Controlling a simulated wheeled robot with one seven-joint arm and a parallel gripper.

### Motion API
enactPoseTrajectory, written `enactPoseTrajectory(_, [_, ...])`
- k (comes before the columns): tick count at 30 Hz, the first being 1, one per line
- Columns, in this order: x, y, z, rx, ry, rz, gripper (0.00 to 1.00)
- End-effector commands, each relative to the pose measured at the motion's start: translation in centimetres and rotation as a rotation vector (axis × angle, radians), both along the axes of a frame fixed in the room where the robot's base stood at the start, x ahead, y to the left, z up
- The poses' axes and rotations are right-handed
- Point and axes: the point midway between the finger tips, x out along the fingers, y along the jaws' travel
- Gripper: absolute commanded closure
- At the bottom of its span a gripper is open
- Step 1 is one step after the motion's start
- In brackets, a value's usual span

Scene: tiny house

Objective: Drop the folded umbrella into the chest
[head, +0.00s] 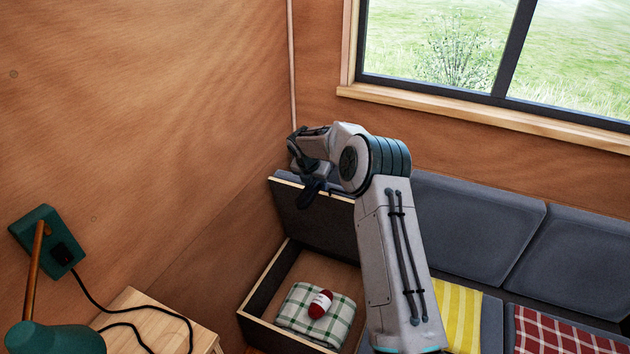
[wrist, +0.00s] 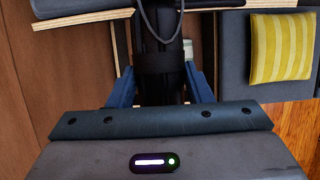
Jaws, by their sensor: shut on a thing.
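The chest (head: 257,290) is a bench box beside the wood wall, with its padded lid (head: 315,215) raised and its inside open to view. My gripper (head: 308,183) is at the raised lid's upper edge, above and behind the opening in the head view. In the wrist view my gripper (wrist: 161,88) has its blue fingers on both sides of the dark folded umbrella (wrist: 158,62), shut on it. A thin dark loop shows at the umbrella's far end. In the head view the umbrella is small, dark and hard to tell from the gripper.
Inside the chest lie a green-and-white checked cloth (head: 296,309) and a red-and-white roll (head: 320,303) on it. Grey bench cushions (head: 470,225), a yellow striped pillow (head: 459,312) and a red checked one (head: 560,330) are at right. A wooden table (head: 150,315) and green lamp (head: 55,338) stand at left.

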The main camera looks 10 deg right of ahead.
Motion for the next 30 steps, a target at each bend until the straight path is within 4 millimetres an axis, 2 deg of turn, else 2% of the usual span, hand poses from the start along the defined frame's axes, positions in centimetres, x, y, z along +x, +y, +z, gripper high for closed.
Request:
enactPoseTrajectory(1, [0.0,0.0,-1.1,0.000,-0.001,0.000,0.86])
enactPoseTrajectory(6, [0.0,0.0,-2.5,0.001,-0.002,-0.001,0.86])
enactPoseTrajectory(15, [0.0,0.0,-2.6,0.001,-0.002,-0.001,0.86])
enactPoseTrajectory(16, [0.0,0.0,-2.6,0.001,-0.002,-0.001,0.52])
enactPoseTrajectory(18, [0.0,0.0,-2.6,0.001,-0.002,-0.001,0.32])
enactPoseTrajectory(19, [0.0,0.0,-2.7,0.001,-0.002,-0.001,0.29])
enactPoseTrajectory(30, [-0.2,0.1,-2.3,0.001,0.000,-0.002,0.29])
